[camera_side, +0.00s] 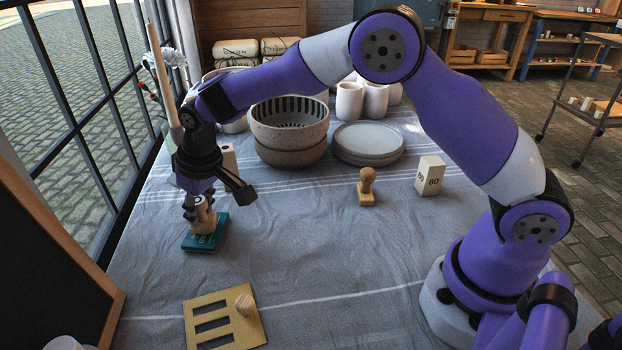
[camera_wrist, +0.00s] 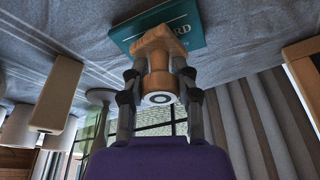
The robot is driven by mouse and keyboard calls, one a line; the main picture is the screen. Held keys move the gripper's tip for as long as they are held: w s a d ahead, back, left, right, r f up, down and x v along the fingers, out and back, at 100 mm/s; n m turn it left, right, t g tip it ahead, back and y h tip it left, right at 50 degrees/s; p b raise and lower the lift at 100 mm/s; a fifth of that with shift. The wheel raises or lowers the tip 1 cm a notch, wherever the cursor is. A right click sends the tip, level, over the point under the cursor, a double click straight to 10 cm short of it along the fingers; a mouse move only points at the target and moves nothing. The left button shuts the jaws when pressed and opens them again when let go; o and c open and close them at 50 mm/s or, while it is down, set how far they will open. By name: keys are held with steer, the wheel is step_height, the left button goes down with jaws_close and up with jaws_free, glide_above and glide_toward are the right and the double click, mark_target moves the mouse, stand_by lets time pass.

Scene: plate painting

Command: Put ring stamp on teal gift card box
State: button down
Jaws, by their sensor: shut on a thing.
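The teal gift card box (camera_side: 206,242) lies flat on the cloth at the left of the table in the side view. It also shows at the top of the wrist view (camera_wrist: 193,33), with part of its lettering visible. My gripper (camera_side: 199,206) is shut on a wooden ring stamp (camera_side: 205,217), right at the top of the box. In the wrist view, the stamp (camera_wrist: 158,62) sits between my fingers (camera_wrist: 158,88), with its wide wooden base against or just over the box. I cannot tell whether the base touches the lid.
A second wooden stamp (camera_side: 366,187) and a block marked 80 (camera_side: 430,175) stand at the middle right. A brass stencil plate with a knob (camera_side: 222,319) lies at the front. Bowls (camera_side: 289,132) and stacked plates (camera_side: 368,145) stand behind. The middle of the cloth is clear.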

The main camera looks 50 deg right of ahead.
steer(key=shift+f, duration=0.15)
steer(key=c, duration=0.6)
jaws_free()
steer(key=a+v, duration=0.1)
steer(key=v, duration=1.1)
steer(key=s+d+r+m+t, duration=0.1)
steer(key=s+d+r, duration=0.4)
steer(key=s+d, duration=0.3)
steer(key=shift+m+t+h, duration=0.3)
steer(key=shift+m+t, duration=0.3)
steer(key=shift+t, duration=0.1)
steer(key=s+d+f, duration=0.1)
steer(key=s, duration=0.3)
steer(key=s+d+f, duration=0.1)
steer(key=s+d, duration=0.1)
steer(key=s, duration=0.2)
steer(key=s+d, duration=0.2)
steer(key=s, duration=0.2)
steer(key=shift+s+d+f, duration=0.15)
steer(key=shift+d+f, duration=0.1)
steer(key=shift+f, duration=0.15)
